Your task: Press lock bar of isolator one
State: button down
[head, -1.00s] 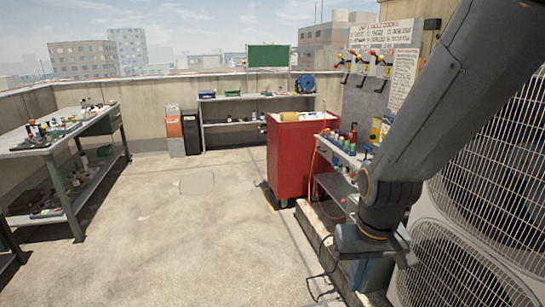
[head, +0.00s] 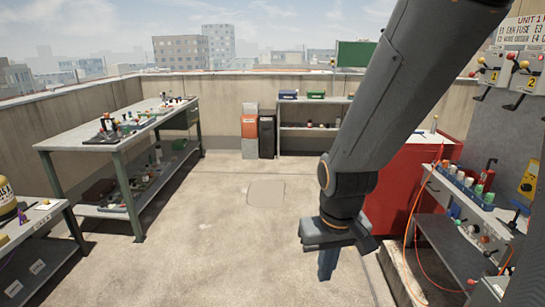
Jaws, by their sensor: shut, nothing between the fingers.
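Isolator one (head: 490,75) is a light grey box with a yellow "1" label, on the grey panel at the upper right. It has a lever with a red knob at its top and a small black bar (head: 482,95) sticking out below. Isolator two (head: 529,82), labelled "2", is right of it, cut off by the frame edge. My gripper (head: 326,266) points down over the floor in the middle, shut and empty. It is well left of and below isolator one in the picture, touching nothing. I cannot tell the lock bar's position.
A red cabinet (head: 405,180) stands right of my arm, partly hidden by it. A shelf bench (head: 440,215) with colourful items and an orange hose is in front of the panel. A green workbench (head: 120,150) is at left. The concrete floor (head: 220,255) between is clear.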

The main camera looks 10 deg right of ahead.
aim_at(481, 60)
jog(key=z, duration=0.25)
jog(key=i, duration=1.75)
jog(key=z, duration=1.05)
jog(key=i, duration=0.8)
jog(key=z, duration=0.35)
